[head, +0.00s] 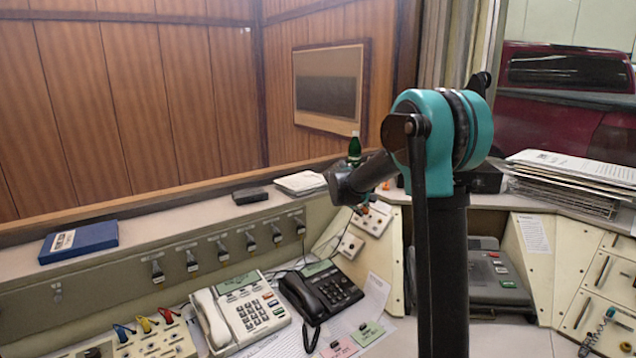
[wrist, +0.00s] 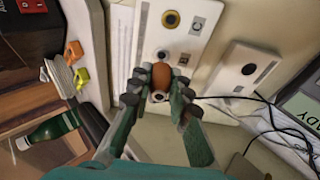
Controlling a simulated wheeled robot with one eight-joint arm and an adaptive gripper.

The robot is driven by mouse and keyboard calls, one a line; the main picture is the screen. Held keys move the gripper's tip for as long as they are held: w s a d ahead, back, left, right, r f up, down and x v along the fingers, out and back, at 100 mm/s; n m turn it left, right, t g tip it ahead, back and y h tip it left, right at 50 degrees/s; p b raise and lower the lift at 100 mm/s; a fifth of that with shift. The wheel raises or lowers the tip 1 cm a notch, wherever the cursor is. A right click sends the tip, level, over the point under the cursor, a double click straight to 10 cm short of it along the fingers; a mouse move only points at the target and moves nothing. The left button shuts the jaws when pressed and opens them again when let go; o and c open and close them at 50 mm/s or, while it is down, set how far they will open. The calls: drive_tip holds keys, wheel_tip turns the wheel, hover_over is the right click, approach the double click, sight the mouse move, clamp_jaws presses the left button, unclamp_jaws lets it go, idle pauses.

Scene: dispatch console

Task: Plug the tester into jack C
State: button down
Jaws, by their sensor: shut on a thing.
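My gripper (wrist: 160,88) is shut on a brown-orange rounded piece, which I take to be the tester (wrist: 161,75). It is held upright between the fingertips, over or against the white jack panel (wrist: 143,45). On that panel a yellow-ringed dark jack (wrist: 171,19) sits beside a label C (wrist: 198,23). The tester is apart from this jack, lower in the wrist view. Another dark socket (wrist: 163,55) shows just above the tester. The tester's far end is hidden by the fingers, so I cannot tell whether it touches the panel. In the head view my arm covers much of the area.
A second white panel with one jack (wrist: 248,69) stands to the right, with black cables nearby. Black (head: 320,290) and white (head: 240,312) phones sit on the console; papers are stacked (head: 575,180) at right.

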sight(360, 206)
drive_tip(key=shift+w+a+v, duration=0.15)
drive_tip(key=shift+v, duration=0.85)
drive_tip(key=shift+w+a+v, duration=0.15)
drive_tip(key=shift+v, duration=0.85)
drive_tip(key=shift+s+d+f, duration=0.3)
drive_tip(key=shift+d+f, duration=0.25)
drive_tip(key=shift+d, duration=0.35)
drive_tip(key=shift+s+d+f, duration=0.35)
drive_tip(key=shift+d+f, duration=0.2)
drive_tip(key=shift+d, duration=0.4)
drive_tip(key=shift+s+d+f, duration=0.3)
drive_tip(key=shift+d+f, duration=0.3)
drive_tip(key=shift+d, duration=0.3)
drive_tip(key=shift+w+d+f, duration=0.4)
drive_tip(key=shift+d+f, duration=0.15)
drive_tip(key=shift+f, duration=0.15)
drive_tip(key=c, duration=0.9)
unclamp_jaws()
drive_tip(key=shift+o, duration=0.2)
